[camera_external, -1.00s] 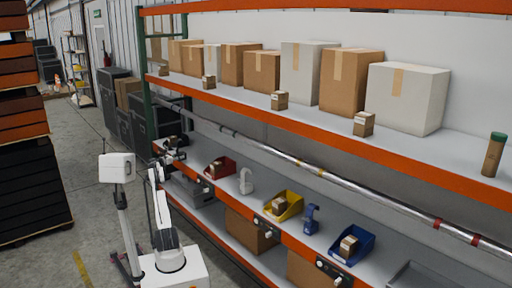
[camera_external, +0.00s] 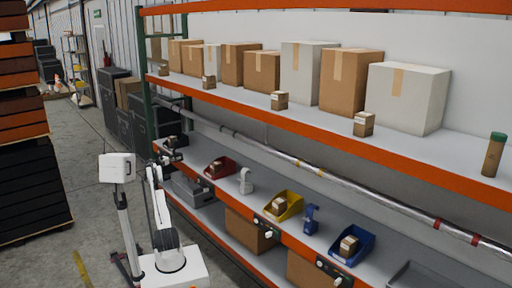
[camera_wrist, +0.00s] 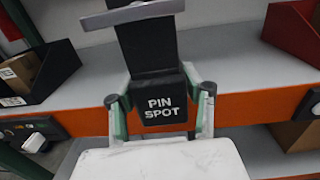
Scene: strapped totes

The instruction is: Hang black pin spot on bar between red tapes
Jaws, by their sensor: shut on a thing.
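The black pin spot (camera_wrist: 160,107), a dark block with white "PIN SPOT" lettering, fills the middle of the wrist view. A dark upright part and a grey crosspiece (camera_wrist: 140,12) rise above the lettered block. My gripper (camera_wrist: 160,97) is shut on the block, one finger on each side. It is in front of the lower shelf's orange edge; whether the pin spot touches the shelf is unclear. In the external view my arm is at the far left end of the rack. The silver bar (camera_external: 400,206) runs along the rack, with two red tapes (camera_external: 437,223) (camera_external: 475,240) at the right.
A black bin (camera_wrist: 62,72) with a brown box is left of the pin spot; a red bin (camera_wrist: 290,32) is right. Along the shelf stand a white fixture (camera_external: 246,180), yellow bin (camera_external: 294,207), blue fixture (camera_external: 310,220) and blue bin (camera_external: 366,245). Boxes line the upper shelf.

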